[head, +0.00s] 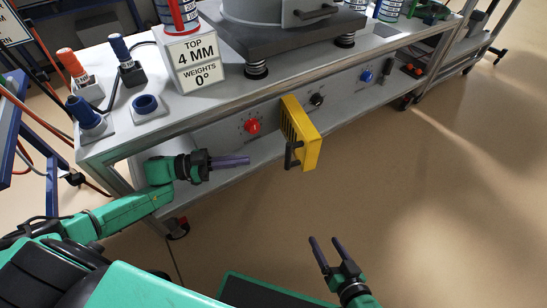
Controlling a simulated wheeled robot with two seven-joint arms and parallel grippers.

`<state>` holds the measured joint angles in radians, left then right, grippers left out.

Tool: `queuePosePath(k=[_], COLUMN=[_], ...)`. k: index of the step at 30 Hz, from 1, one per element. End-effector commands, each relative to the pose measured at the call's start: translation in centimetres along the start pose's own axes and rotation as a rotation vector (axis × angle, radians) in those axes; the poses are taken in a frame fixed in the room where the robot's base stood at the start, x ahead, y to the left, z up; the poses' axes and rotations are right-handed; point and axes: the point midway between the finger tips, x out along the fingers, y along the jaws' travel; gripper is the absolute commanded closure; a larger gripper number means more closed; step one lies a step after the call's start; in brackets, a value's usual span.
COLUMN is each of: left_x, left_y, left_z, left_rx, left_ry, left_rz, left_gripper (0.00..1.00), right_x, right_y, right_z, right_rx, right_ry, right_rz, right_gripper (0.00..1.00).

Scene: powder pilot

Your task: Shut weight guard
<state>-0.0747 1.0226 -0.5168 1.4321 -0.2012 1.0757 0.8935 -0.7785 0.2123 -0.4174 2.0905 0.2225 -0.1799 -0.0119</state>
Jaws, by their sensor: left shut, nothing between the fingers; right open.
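The yellow weight guard (309,139) stands out from the front panel of the bench, seen at an angle, with a slotted face on its left. A dark handle (290,155) sticks out at its lower left. My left gripper (245,161) is shut and empty, left of the guard and apart from it, its fingers pointing right toward the handle. My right gripper (324,242) is open and empty, low in the view over the floor, well below the guard.
The front panel carries a red knob (251,126), a black knob (317,99) and a blue knob (366,76). A sign block (191,62) reading "TOP 4 MM, WEIGHTS 0°" stands on the bench top. The floor (440,190) at the right is clear.

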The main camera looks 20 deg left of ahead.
Motion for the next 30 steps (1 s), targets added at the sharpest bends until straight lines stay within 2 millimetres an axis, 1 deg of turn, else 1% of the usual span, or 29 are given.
queuePosePath(k=[1, 6, 9, 12, 16, 30], left_x=[1.1, 4.9, 6.9, 8.3, 9.2, 9.5], left_y=[0.0, 0.0, 0.0, 0.0, 0.0, 0.1], left_z=[0.2, 0.2, 0.3, 0.2, 0.1, -0.2], left_rx=[0.003, 0.003, 0.002, 0.003, 0.002, 0.000], left_ry=[0.004, 0.006, 0.004, 0.003, 0.001, 0.000], left_rz=[0.002, 0.001, 0.001, 0.001, 0.000, -0.015], left_gripper=[1.00, 1.00, 1.00, 1.00, 1.00, 1.00], right_x=[0.3, 0.8, 1.1, 1.3, 1.4, 1.2], right_y=[0.2, 0.6, 0.8, 1.0, 1.1, 0.8], right_z=[0.5, 1.5, 2.1, 2.5, 2.9, 2.4], right_rx=[0.002, 0.009, 0.012, 0.014, 0.015, 0.016], right_ry=[0.004, 0.020, 0.031, 0.041, 0.041, 0.041], right_rz=[0.000, 0.000, 0.000, 0.001, 0.002, 0.001], right_gripper=[0.23, 0.23, 0.23, 0.23, 0.23, 0.23])
